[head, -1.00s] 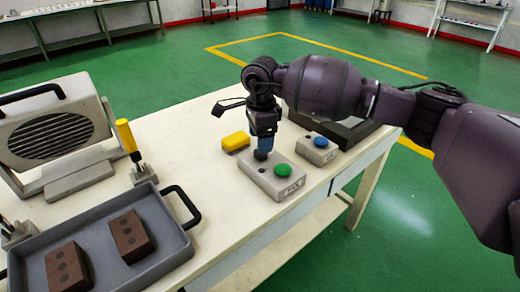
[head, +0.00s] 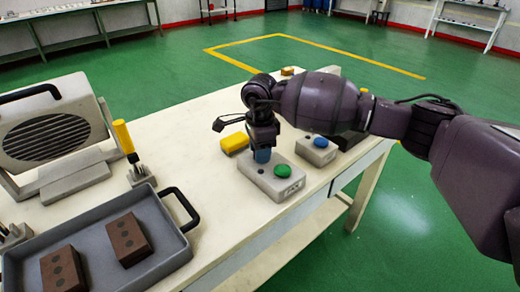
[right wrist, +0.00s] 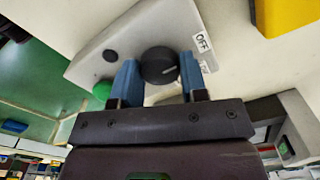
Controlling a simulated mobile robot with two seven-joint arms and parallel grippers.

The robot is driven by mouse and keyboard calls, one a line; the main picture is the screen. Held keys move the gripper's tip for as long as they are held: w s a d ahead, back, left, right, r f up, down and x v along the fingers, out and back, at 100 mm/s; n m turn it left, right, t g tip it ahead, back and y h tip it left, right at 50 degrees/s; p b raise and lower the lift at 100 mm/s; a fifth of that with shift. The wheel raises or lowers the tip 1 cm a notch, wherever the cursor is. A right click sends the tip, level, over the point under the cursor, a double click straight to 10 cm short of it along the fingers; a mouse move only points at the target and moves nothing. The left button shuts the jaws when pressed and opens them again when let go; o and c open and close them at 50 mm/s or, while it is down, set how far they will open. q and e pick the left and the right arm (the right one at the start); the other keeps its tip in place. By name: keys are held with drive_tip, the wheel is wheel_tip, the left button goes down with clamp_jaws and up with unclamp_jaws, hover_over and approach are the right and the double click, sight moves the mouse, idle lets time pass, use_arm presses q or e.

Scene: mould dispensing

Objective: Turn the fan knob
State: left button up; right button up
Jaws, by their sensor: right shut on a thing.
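The fan knob (right wrist: 158,66) is round and black with a pointer mark, on a grey control box (head: 264,182). In the right wrist view a label reading OFF is beside it. My right gripper (head: 262,158) points down over the box, its blue fingers shut on the knob, one on each side. In the head view the fingers hide the knob. A green button (head: 282,171) is on the same box, to the right of the fingers. A grey unit with a dark grille (head: 48,137), perhaps the fan, stands at the left. My left gripper is not in view.
A second box with a blue button (head: 320,142) stands close to the right. A yellow block (head: 235,143) lies just behind left. A grey tray (head: 170,262) with two brown blocks and a yellow-handled tool (head: 123,137) are at the left. The front table strip is clear.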

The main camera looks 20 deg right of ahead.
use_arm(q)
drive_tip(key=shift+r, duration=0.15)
use_arm(e)
drive_tip(key=shift+r, duration=0.1)
drive_tip(key=shift+c, duration=0.2)
drive_tip(key=shift+r+m+p, duration=0.15)
drive_tip(key=shift+m+p, duration=0.4)
drive_tip(key=shift+m, duration=0.25)
drive_tip(key=shift+r+m+p, duration=0.1)
drive_tip(key=shift+m+p, duration=0.3)
drive_tip(key=shift+m, duration=0.3)
drive_tip(key=shift+m+p, duration=0.5)
drive_tip(key=shift+m, duration=0.4)
drive_tip(key=m+p, duration=0.1)
drive_tip(key=m, duration=0.1)
drive_tip(key=shift+m, duration=0.3)
use_arm(q)
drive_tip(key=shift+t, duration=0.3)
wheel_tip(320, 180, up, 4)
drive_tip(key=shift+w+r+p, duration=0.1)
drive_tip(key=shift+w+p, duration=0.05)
drive_tip(key=shift+p, duration=0.3)
use_arm(e)
drive_tip(key=shift+f+m, duration=0.2)
drive_tip(key=shift+m, duration=0.4)
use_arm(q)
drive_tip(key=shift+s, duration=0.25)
use_arm(e)
drive_tip(key=shift+f, duration=0.1)
